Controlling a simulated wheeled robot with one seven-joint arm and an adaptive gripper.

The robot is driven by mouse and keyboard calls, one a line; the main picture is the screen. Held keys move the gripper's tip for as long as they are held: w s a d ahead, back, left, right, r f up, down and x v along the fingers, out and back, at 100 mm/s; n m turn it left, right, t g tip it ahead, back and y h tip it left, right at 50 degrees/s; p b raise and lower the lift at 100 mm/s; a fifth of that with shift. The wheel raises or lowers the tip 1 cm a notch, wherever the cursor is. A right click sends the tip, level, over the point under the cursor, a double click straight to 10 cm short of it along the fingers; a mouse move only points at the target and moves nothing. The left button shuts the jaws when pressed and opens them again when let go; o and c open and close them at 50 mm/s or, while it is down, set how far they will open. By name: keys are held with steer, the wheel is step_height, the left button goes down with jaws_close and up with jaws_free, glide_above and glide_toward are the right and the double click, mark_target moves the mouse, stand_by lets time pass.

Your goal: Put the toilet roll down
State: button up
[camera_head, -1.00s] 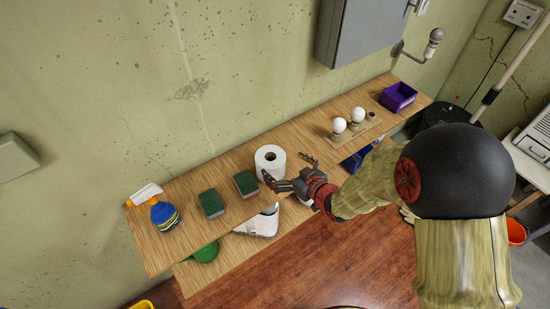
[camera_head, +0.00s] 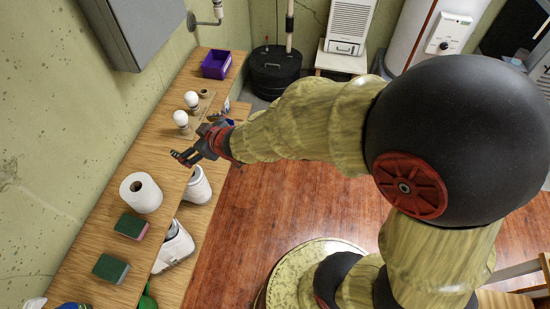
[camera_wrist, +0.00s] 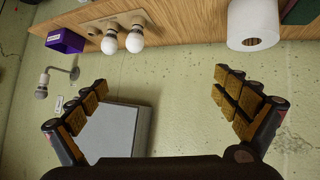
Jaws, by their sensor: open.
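The white toilet roll (camera_head: 146,196) stands upright on the upper wooden shelf (camera_head: 85,240) in the head view, with its core hole facing up. It also shows at the top right of the wrist view (camera_wrist: 253,20). My gripper (camera_head: 198,138) is open and empty. It is apart from the roll, above and to the right of it in the head view, near the shelf's front edge. In the wrist view, both fingers (camera_wrist: 162,82) are spread wide with nothing between them, and the roll is beyond the right finger.
Two white bulbs (camera_head: 182,119) on a wooden holder and a purple bin (camera_head: 216,64) stand farther along the shelf. Green sponges (camera_head: 131,226) sit nearer. A white container (camera_head: 197,187) is on the lower shelf. A grey wall box (camera_head: 138,30) hangs above.

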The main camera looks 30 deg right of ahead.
steer(key=s+d+r+m+h, duration=0.3)
steer(key=s+d+r, duration=0.25)
steer(key=d, duration=0.25)
steer(key=s+d+r+m+g, duration=0.1)
steer(key=s+d+r+g, duration=0.1)
steer(key=s, duration=0.8)
steer(key=s+d+r+m+g, duration=0.2)
steer(key=s+d+r, duration=0.1)
steer(key=s, duration=0.7)
steer(key=shift+s+d+r+g+h, duration=0.25)
steer(key=shift+r+g+h, duration=0.15)
steer(key=shift+r, duration=0.25)
steer(key=shift+f+b, duration=0.85)
steer(key=shift+b, duration=0.05)
